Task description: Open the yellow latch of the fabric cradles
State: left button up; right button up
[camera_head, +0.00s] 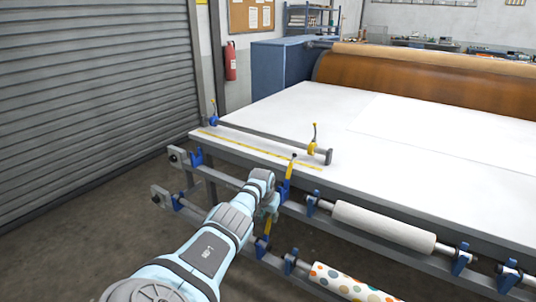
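An upright yellow latch (289,172) with a dark tip stands at the table's front edge, on the upper row of fabric cradles. Blue cradles (312,203) hold the rollers. My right gripper is out of view.
A white fabric roll (384,226) and a dotted roll (348,283) lie right of my gripper. A bar with yellow-handled clamps (313,148) lies on the white table (300,105). A grey shutter (95,90) is at left; the floor (70,250) before it is clear.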

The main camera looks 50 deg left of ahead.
pick_arm(q)
jog(key=v, duration=1.2)
